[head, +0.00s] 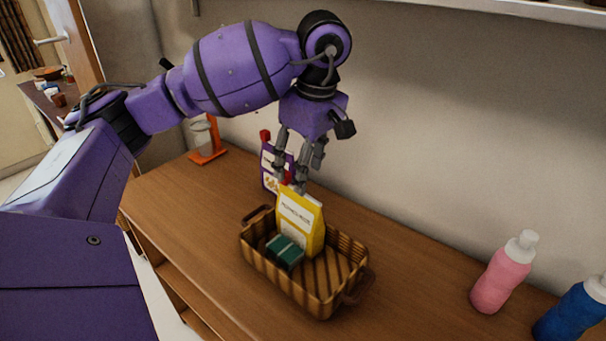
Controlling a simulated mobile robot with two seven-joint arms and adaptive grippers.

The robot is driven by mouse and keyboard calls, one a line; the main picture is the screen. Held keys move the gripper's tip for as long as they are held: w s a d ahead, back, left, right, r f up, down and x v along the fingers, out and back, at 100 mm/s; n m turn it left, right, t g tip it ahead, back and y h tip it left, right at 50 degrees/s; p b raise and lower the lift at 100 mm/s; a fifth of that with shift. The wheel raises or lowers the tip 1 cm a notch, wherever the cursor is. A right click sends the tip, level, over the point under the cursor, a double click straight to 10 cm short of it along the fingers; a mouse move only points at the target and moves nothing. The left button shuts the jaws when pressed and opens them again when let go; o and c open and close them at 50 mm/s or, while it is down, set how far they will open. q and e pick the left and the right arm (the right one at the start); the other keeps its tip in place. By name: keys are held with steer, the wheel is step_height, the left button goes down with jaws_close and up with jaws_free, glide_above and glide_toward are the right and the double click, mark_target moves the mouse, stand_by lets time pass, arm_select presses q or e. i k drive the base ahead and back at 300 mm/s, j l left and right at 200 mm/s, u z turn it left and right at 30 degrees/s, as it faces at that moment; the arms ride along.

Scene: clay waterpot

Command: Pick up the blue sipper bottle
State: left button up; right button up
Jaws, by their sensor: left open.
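The blue sipper bottle (572,312) has a white top and stands on the wooden table at the lower right. The picture's right edge cuts it off. My left gripper (290,181) is open and points down, just above or behind the top of a yellow packet (301,220); I cannot tell whether they touch. The gripper is far to the left of the blue bottle. My right gripper is not in view.
A brown basket (325,305) holds the yellow packet and a dark green box (285,252). A purple box (270,168) stands behind it. A pink bottle (501,275) stands left of the blue one. Bare table (410,290) lies between basket and bottles.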

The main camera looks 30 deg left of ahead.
mark_target(582, 306)
steer(key=l+z, duration=0.8)
steer(key=z, duration=0.15)
steer(key=i+z, duration=0.25)
steer(key=k+l, duration=0.1)
